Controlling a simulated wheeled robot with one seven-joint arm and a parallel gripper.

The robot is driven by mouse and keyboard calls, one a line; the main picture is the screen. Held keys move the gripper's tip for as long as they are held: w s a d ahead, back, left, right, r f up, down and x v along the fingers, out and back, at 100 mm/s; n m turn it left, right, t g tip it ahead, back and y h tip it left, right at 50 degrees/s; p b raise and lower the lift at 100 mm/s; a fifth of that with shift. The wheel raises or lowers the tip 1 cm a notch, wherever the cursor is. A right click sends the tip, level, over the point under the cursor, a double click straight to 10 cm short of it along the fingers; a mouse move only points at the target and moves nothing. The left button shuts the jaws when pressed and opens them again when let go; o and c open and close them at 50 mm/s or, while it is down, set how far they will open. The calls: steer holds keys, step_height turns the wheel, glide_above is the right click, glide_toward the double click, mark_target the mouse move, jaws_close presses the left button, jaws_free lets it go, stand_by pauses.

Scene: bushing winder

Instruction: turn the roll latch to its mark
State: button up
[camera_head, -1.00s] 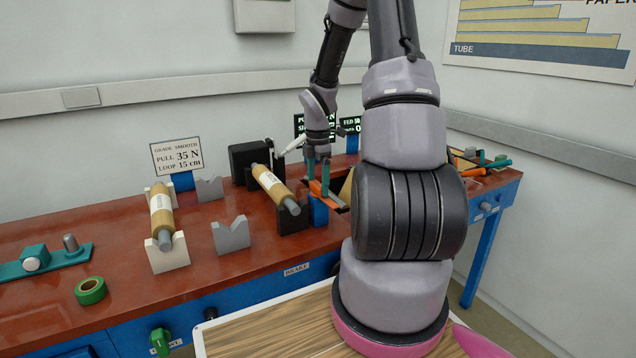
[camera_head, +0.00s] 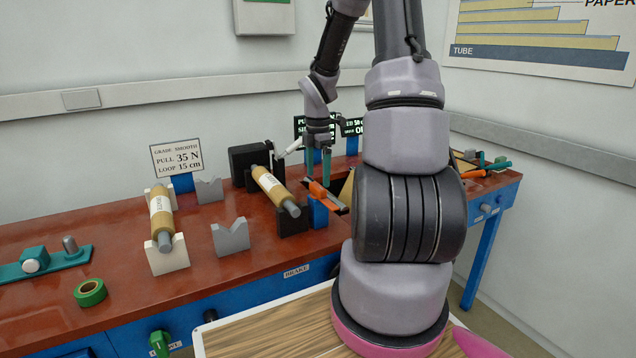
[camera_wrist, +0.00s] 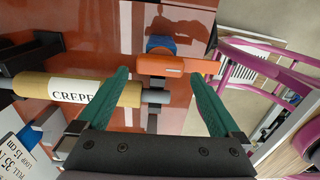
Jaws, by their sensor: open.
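The roll latch is an orange bar (camera_head: 324,194) on a blue post (camera_head: 319,214), beside the near end of the paper roll (camera_head: 272,187) in the black stand. In the wrist view the latch (camera_wrist: 178,65) lies crosswise between and beyond the fingertips, next to the roll's grey shaft end (camera_wrist: 156,96). I cannot make out its mark. My gripper (camera_head: 318,172) is open and empty, its two green fingers pointing down just above and behind the latch. It also shows in the wrist view (camera_wrist: 160,76), fingers spread wide.
A second roll (camera_head: 161,219) rests on white V-blocks to the left, with grey V-blocks (camera_head: 231,236) nearby. Green tape (camera_head: 90,292) lies at the front left. A black block (camera_head: 248,163) and small dark signs (camera_head: 352,127) stand behind.

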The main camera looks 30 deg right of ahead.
mark_target(318, 186)
step_height(318, 186, up, 7)
stand_by(0.3)
steer(key=shift+r, duration=0.15)
